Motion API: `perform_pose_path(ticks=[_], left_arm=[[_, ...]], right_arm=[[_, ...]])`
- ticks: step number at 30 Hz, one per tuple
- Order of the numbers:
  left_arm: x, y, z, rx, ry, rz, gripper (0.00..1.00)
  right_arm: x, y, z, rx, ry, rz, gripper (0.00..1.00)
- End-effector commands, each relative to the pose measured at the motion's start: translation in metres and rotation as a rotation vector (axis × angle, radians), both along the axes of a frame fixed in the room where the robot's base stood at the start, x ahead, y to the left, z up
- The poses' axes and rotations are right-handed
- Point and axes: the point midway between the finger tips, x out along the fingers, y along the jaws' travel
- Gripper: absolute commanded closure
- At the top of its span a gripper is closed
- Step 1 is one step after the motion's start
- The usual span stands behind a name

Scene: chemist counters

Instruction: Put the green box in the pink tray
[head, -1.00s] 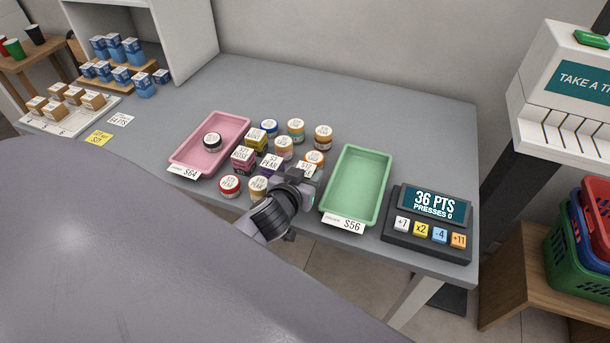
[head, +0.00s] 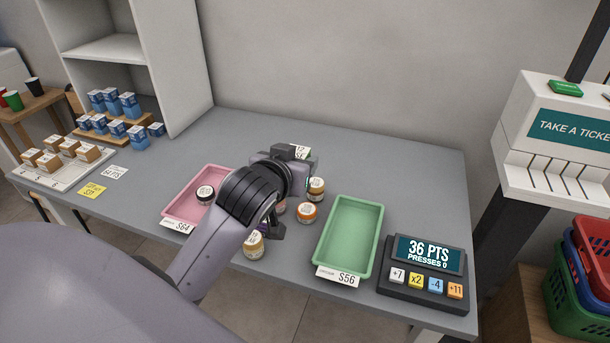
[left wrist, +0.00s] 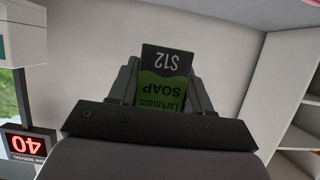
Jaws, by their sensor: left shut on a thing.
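The green box (left wrist: 168,90), labelled soap with a black S12 tag, sits between the fingers of my left gripper in the left wrist view. In the head view my left gripper (head: 298,158) is shut on it, raised above the counter; only a small part of the box (head: 301,151) shows past the gripper. The pink tray (head: 176,213) lies on the counter to the left of the gripper, partly hidden by my left arm. My right gripper is in neither view.
Jars (head: 306,212) stand under and beside my left arm, several of them hidden. A green tray (head: 323,262) and a points keypad (head: 425,275) are at the right. The back of the counter (head: 390,150) is clear. A white shelf unit (head: 165,60) stands at the back left.

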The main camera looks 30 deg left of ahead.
Motion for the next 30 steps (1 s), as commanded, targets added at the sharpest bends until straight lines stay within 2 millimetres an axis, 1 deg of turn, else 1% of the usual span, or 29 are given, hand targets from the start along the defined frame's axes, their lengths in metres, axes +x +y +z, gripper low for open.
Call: perform_pose_path(ticks=[2,5,9,12,15,18,20,23,26,30], left_arm=[[-0.003,-0.004,0.002,0.000,0.000,-0.011,0.83],[-0.011,-0.017,-0.005,0.004,0.007,-0.046,0.83],[-0.032,-0.043,-0.023,0.008,0.012,-0.119,0.83],[-0.046,-0.061,-0.032,0.007,0.010,-0.167,0.83],[-0.058,-0.074,-0.037,0.003,0.006,-0.203,0.83],[-0.066,-0.082,-0.040,0.000,0.002,-0.223,0.83],[-0.066,-0.083,-0.039,0.001,-0.001,-0.226,0.83],[-0.059,-0.076,-0.036,0.007,-0.003,-0.209,0.83],[-0.043,-0.060,-0.028,0.015,-0.003,-0.168,0.83],[-0.022,-0.033,-0.013,0.015,-0.001,-0.096,0.83]], right_arm=[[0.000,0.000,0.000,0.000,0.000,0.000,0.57],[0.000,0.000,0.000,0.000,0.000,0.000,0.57],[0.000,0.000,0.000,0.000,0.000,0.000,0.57],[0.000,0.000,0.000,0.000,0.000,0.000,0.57],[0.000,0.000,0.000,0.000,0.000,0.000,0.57],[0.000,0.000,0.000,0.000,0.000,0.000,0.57],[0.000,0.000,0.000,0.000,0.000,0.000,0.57],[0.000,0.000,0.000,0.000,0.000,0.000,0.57],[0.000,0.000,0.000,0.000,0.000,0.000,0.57],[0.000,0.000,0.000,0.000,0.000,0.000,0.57]])
